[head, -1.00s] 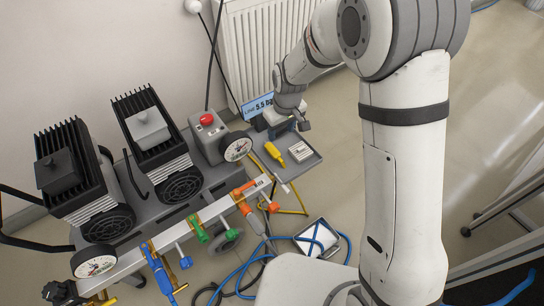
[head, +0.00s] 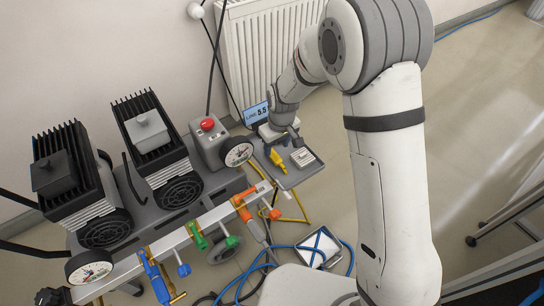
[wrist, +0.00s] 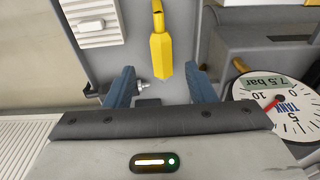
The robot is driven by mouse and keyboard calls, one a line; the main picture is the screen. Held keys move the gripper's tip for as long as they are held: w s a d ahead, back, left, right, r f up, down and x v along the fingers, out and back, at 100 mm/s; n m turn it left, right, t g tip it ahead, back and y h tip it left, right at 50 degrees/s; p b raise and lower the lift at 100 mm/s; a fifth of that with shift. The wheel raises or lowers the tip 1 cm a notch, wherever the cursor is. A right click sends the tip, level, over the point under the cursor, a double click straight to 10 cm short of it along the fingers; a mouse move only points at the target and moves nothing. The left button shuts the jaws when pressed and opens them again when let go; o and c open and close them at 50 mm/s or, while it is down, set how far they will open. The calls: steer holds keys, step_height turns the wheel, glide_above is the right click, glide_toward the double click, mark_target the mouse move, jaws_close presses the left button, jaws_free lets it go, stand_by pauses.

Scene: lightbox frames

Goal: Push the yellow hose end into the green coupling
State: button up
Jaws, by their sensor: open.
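The yellow hose end (head: 278,160) lies on a small grey tray (head: 312,169) at the bench's right end. In the wrist view the yellow hose end (wrist: 160,48) points toward my gripper, its tip just ahead of the gap between the jaws. My gripper (wrist: 161,82) is open and empty, with one blue-grey finger on each side of that line. In the head view my gripper (head: 294,139) is beside the tray, partly hidden by my arm. The green coupling (head: 197,235) sits on the pale rail (head: 222,208), between blue and orange couplings.
A white ribbed block (head: 303,158) lies on the tray. A gauge (wrist: 282,108) is close to the right finger. Two black-finned pumps (head: 150,140) stand behind the rail. Blue hoses (head: 283,247) and a white tray (head: 322,246) lie lower down.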

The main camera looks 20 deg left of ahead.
mark_target(275, 155)
steer(key=f+b, duration=0.1)
steer(key=f, duration=0.2)
steer(key=f+b, duration=0.1)
steer(key=f, duration=0.1)
steer(key=shift+w+a+f+b, duration=0.15)
steer(key=shift+a+b, duration=0.15)
steer(key=shift+b, duration=0.05)
steer(key=c, duration=1)
step_height(275, 155, up, 10)
steer(key=p, duration=0.4)
